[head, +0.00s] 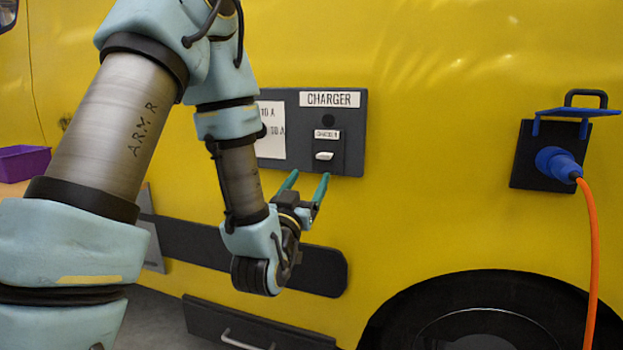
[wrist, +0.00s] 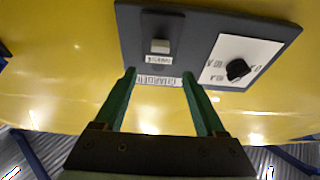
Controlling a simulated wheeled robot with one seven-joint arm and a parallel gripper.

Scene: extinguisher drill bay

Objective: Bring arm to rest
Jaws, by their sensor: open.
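My arm reaches from the left of the head view toward the yellow vehicle side. My gripper (head: 306,182) is open, its two green fingers apart and pointing up toward the lower edge of the dark charger panel (head: 351,120). In the wrist view my gripper (wrist: 158,75) has nothing between its fingers. The panel (wrist: 200,20) appears upside down ahead of the tips there. Its pale switch (wrist: 160,46) and black knob (wrist: 237,70) on a white plate show clear of the fingers. In the head view the arm hides the panel's left part, including the knob.
A blue plug (head: 558,163) with an orange cable (head: 592,250) sits in a dark socket at the right, under a raised blue flap (head: 578,112). A purple bin (head: 22,162) stands at far left. A dark drawer (head: 250,325) and wheel arch (head: 400,310) lie below.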

